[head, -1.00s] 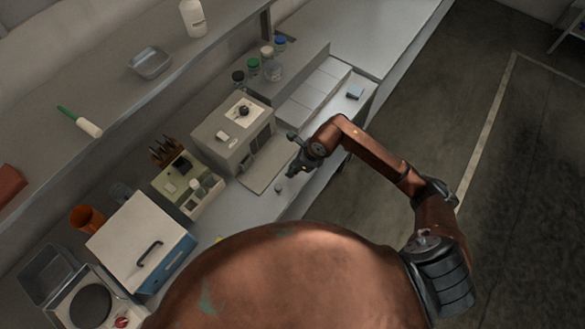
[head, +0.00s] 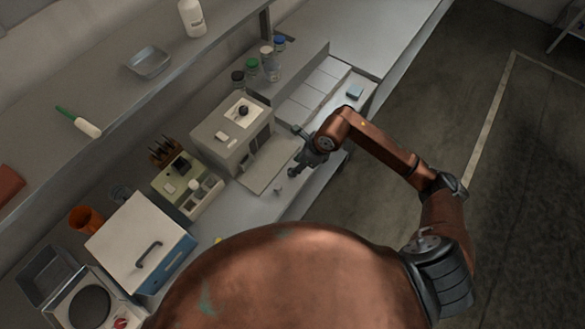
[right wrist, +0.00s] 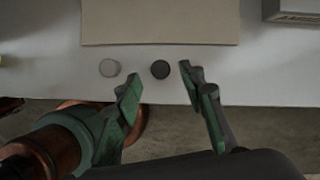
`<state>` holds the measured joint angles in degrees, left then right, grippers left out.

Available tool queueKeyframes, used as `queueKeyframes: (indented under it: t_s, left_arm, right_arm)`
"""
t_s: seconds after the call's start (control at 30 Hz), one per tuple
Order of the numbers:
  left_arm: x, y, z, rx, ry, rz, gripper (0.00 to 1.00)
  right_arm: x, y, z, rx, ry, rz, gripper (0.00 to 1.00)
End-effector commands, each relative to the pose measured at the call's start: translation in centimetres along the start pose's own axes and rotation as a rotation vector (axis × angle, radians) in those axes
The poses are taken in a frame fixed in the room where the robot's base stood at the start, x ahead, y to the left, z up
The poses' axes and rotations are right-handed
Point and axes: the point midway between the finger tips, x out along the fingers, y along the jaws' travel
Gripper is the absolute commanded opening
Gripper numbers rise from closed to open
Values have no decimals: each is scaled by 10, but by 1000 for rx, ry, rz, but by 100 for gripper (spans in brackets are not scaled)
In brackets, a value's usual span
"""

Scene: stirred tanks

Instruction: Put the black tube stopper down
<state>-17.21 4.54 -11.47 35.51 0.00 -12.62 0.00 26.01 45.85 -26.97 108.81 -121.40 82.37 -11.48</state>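The black tube stopper (right wrist: 160,69) shows in the right wrist view as a dark round disc seen from above, against the pale bench top (right wrist: 250,75) near its front edge. My right gripper (right wrist: 165,82) is open, with green fingers set wide apart. The stopper is in the gap ahead of the fingertips, nearer the right one, with space visible around it. A lighter grey round piece (right wrist: 109,68) is to its left, outside the fingers. In the head view my right gripper (head: 305,152) is over the bench's front strip; the stopper cannot be made out surely there. My left gripper is not in view.
A flat beige plate (right wrist: 160,22) lies just behind the stopper, in front of a grey box-shaped device (head: 232,135). Several capped bottles (head: 252,67) stand behind. The bench edge is close.

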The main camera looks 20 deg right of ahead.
Motion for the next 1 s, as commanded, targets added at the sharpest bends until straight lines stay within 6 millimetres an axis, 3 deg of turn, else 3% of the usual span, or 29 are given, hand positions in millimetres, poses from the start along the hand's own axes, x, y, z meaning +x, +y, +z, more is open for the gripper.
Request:
queueKeyframes:
  t_s: [0.2, 0.4, 1.0]
  left_arm:
    - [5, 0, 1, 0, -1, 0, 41]
    - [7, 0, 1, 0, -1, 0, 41]
    - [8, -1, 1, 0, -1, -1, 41]
  right_arm:
    - [-46, -1, -1, -2, 1, -4, 37]
    - [-71, 0, 0, 0, 0, -1, 37]
    - [-78, 0, 0, 0, 1, 0, 37]
